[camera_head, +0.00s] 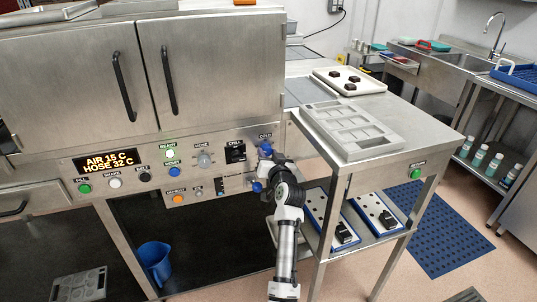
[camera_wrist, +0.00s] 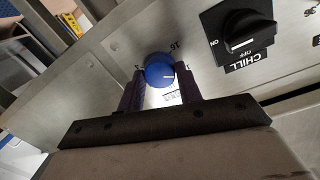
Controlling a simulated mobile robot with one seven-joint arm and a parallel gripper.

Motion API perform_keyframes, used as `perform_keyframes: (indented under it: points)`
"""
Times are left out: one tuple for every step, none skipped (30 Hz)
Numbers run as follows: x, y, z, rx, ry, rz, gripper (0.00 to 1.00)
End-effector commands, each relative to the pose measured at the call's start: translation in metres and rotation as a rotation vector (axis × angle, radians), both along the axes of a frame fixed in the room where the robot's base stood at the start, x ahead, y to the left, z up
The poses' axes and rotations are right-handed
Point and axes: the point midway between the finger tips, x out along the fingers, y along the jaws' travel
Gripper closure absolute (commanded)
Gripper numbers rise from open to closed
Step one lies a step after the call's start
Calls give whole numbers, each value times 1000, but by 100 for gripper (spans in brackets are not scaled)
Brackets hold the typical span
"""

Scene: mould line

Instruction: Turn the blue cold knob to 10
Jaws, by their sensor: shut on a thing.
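The blue cold knob (camera_wrist: 159,70) sits on the steel panel in the wrist view, between my two dark fingers. A short white pointer line on it points to the right in that picture. Numbers ring it; one above it looks like 16, and the others are partly covered or too small to read. My gripper (camera_wrist: 160,82) is shut on the knob. In the head view the cold knob (camera_head: 265,149) shows at the panel's right end, partly behind my gripper (camera_head: 269,156).
The black CHILL switch (camera_wrist: 240,33) is close beside the knob. A display (camera_head: 106,161) reads AIR 15 C, HOSE 32 C. A steel side table (camera_head: 420,135) with a grey mould (camera_head: 352,130) stands right of my arm.

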Motion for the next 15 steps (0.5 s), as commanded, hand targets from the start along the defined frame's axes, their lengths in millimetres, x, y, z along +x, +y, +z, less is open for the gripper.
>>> perform_keyframes:
  points:
    - [0, 0, 2, 40, 12, 0, 88]
    - [0, 0, 2, 68, 20, 0, 88]
    - [0, 0, 2, 104, 32, 0, 88]
    - [0, 0, 3, 132, 41, -1, 88]
    - [0, 0, 3, 159, 49, 0, 88]
    - [0, 0, 3, 195, 61, 0, 88]
    - [0, 0, 3, 222, 70, 0, 88]
    - [0, 0, 3, 248, 79, 0, 88]
    - [0, 0, 3, 284, 91, 0, 88]
    - [0, 0, 3, 312, 99, 0, 88]
    - [0, -1, 3, 340, 109, 0, 88]
    - [0, -1, 3, 376, 121, 0, 88]
    - [0, -1, 3, 402, 130, 0, 88]
    - [0, -1, 3, 429, 138, 0, 88]
    - [1, -1, 3, 465, 150, -1, 88]
